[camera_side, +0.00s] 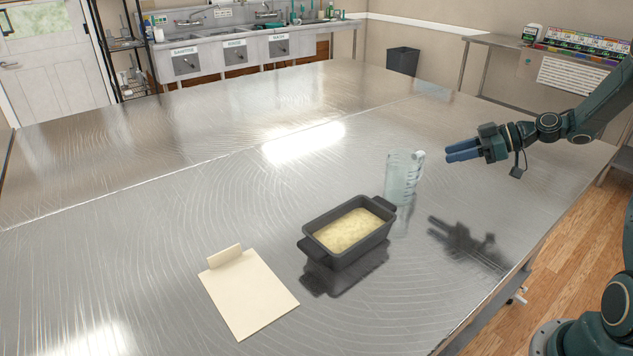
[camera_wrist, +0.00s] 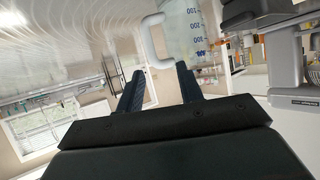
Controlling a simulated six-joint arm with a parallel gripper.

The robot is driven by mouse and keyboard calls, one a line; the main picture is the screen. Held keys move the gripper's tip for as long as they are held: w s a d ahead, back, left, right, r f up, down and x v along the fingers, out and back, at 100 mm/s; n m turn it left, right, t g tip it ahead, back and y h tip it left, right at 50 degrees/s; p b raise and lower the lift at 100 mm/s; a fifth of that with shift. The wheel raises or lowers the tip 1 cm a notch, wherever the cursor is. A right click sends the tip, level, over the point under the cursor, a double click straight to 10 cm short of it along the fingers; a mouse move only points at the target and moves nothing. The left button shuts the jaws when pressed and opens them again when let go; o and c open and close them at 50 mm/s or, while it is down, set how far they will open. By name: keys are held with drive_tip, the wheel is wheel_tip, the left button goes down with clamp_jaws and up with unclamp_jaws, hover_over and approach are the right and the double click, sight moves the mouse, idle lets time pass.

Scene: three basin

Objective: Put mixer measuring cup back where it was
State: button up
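The clear measuring cup (camera_side: 402,180) stands upright on the steel table, right behind the dark loaf pan, with a pale handle (camera_side: 419,157) at its upper right. My gripper (camera_side: 463,152) is to the right of the cup, raised above the table and apart from it, its fingers pointing toward the handle side. In the wrist view my gripper (camera_wrist: 160,70) shows two separated fingers with nothing between them. The cup (camera_wrist: 192,30), with blue markings, and its white handle (camera_wrist: 154,42) lie just beyond the fingertips there.
The loaf pan (camera_side: 310,223) holds pale batter and stands close in front of the cup. A cream board with a raised end (camera_side: 250,295) lies to its left. The left and far parts of the table (camera_side: 150,190) are clear. Sinks line the back wall.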

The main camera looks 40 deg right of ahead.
drive_tip(key=s+a+r+m+g+h, duration=0.1)
drive_tip(key=s+a+r+g+h, duration=0.2)
drive_tip(key=a, duration=0.5)
drive_tip(key=s+a+r+g+h, duration=0.1)
drive_tip(key=s+a+r+g, duration=0.15)
drive_tip(key=a+r, duration=0.5)
drive_tip(key=s+a+m+h, duration=0.1)
drive_tip(key=s+a+m, duration=0.1)
drive_tip(key=s, duration=0.7)
drive_tip(key=s+a+r+m+t+h, duration=0.1)
drive_tip(key=s+a+m+h, duration=0.1)
drive_tip(key=s, duration=0.7)
drive_tip(key=shift+s+a+r+m+h, duration=0.35)
drive_tip(key=shift+a+m, duration=0.45)
drive_tip(key=shift+a, duration=0.4)
